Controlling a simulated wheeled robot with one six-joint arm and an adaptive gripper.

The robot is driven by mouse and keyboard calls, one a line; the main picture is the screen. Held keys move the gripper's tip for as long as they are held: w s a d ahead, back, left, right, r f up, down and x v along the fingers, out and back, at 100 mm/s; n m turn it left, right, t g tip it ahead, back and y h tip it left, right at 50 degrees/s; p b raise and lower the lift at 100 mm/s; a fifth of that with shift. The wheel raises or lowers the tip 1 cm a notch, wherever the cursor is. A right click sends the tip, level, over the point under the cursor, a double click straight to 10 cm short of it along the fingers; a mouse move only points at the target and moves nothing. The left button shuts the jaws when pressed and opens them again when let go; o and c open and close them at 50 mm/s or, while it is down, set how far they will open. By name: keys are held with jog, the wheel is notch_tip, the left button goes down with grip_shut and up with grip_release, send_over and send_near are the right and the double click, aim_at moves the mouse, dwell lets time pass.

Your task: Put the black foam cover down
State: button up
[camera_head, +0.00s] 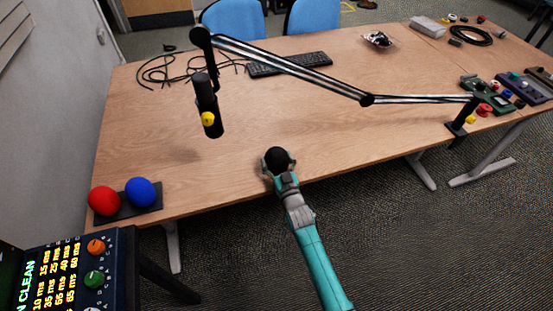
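The black foam cover (278,158) is a dark round ball near the front edge of the desk. My gripper (278,165) has its fingers on either side of the ball and appears shut on it. The ball's lower part is hidden by the gripper. From this view I cannot tell whether the ball touches the desk or is held above it. A red foam cover (104,200) and a blue foam cover (140,191) sit side by side on a dark flat holder (128,213) at the desk's front left corner.
A microphone (208,108) hangs from a boom arm (300,72) that spans the desk (330,130). A black cable (165,72) and a keyboard (290,64) lie at the back. Electronic boxes (488,98) stand at the right. The desk's middle is clear.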

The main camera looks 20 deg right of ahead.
jog(key=shift+o, duration=0.5)
jog(key=shift+r, duration=0.1)
jog(key=s+f, duration=0.1)
jog(key=s, duration=1.1)
jog(key=s+g, duration=0.2)
jog(key=s, duration=2.3)
jog(key=s+r+g, duration=0.1)
jog(key=s+r, duration=0.4)
jog(key=s, duration=0.3)
jog(key=s+r+g, duration=0.1)
jog(key=s+r, duration=0.5)
jog(key=s, duration=0.2)
jog(key=shift+s+r, duration=0.3)
jog(key=shift+s, duration=0.1)
